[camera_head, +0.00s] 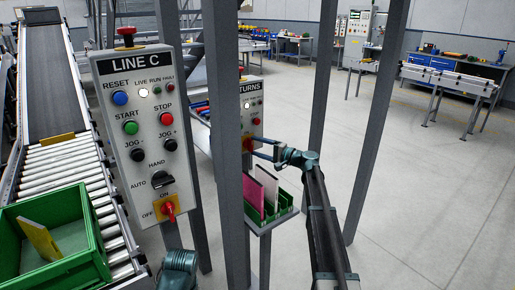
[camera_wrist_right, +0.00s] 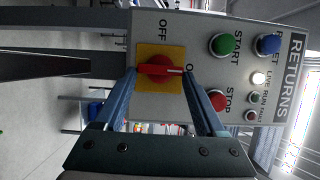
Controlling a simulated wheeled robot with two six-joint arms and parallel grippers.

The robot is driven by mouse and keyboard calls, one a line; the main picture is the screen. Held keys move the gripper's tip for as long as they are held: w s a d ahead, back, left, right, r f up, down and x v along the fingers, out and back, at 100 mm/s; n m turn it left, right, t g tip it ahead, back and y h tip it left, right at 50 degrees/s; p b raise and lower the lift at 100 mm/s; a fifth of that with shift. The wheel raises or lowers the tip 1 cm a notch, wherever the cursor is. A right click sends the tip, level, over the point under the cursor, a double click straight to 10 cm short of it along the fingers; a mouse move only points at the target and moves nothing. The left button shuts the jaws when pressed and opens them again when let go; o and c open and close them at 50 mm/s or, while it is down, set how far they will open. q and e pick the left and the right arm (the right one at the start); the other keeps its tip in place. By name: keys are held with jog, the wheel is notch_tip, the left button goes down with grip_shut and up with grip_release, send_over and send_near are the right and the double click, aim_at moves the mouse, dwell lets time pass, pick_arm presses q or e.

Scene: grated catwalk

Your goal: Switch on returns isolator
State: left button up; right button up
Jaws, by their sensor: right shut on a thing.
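The RETURNS panel (camera_head: 253,105) stands behind a grey post in the head view, its left part hidden. It fills the upper right of the right wrist view (camera_wrist_right: 230,15), turned sideways. Its red isolator handle (camera_wrist_right: 158,70) sits on a yellow plate (camera_wrist_right: 158,52). The handle's white mark points toward the partly hidden ON label; the OFF label is to its side. The white LIVE lamp (camera_wrist_right: 259,78) is lit. My right gripper (camera_head: 252,148) is at the isolator, its fingers (camera_wrist_right: 159,73) shut on the handle's two ends. My left gripper is not in view.
The LINE C panel (camera_head: 118,82) with its own red isolator (camera_head: 168,212) stands nearer, left of the post (camera_head: 228,180). A rack (camera_head: 262,222) with upright plates is below my right gripper. A green crate (camera_head: 85,270) rests on the roller conveyor.

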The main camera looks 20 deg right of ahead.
jog(key=o, duration=1.3)
jog(key=v, duration=1.4)
jog(key=shift+w+f, duration=0.1)
